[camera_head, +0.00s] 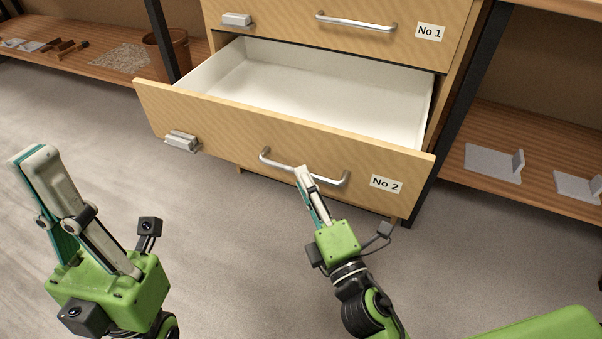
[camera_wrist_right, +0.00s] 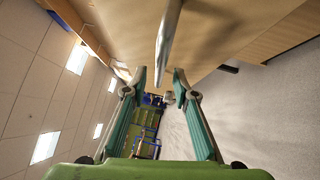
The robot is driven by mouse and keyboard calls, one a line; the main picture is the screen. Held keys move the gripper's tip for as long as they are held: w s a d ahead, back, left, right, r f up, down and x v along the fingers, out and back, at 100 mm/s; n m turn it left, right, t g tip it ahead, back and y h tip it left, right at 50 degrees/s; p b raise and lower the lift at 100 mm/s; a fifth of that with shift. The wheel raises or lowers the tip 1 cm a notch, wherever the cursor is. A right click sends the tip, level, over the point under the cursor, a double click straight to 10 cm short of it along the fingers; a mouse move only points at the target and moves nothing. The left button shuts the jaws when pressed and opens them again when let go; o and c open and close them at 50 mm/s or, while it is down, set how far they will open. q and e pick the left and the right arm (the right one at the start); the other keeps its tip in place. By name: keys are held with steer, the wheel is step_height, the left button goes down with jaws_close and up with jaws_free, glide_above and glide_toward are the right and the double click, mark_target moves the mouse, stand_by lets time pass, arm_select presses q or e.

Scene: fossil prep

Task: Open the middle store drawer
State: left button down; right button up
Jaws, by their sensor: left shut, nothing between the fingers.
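The drawer labelled No 2 (camera_head: 225,119), below the drawer labelled No 1 (camera_head: 290,14), stands well out of the cabinet. Its white inside (camera_head: 310,95) looks empty. Its front has a curved metal handle (camera_head: 265,156) and a grey latch-like block. My right gripper (camera_head: 302,172) is at the middle of this handle. In the right wrist view its fingers (camera_wrist_right: 159,76) are apart, and the handle bar (camera_wrist_right: 167,45) shows between and beyond the tips, with gaps at both sides. My left gripper (camera_head: 33,157) is shut and empty, raised over the floor at the left, away from the drawer.
A wooden shelf (camera_head: 100,83) at the left carries a brown bucket (camera_head: 168,48), gravel and small tools. A shelf at the right (camera_head: 535,150) holds grey brackets (camera_head: 493,162). A dark post (camera_head: 452,130) stands beside the drawer. The floor in front is clear.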

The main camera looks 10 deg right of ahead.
steer(key=shift+v, duration=2.05)
steer(key=shift+s+f, duration=0.1)
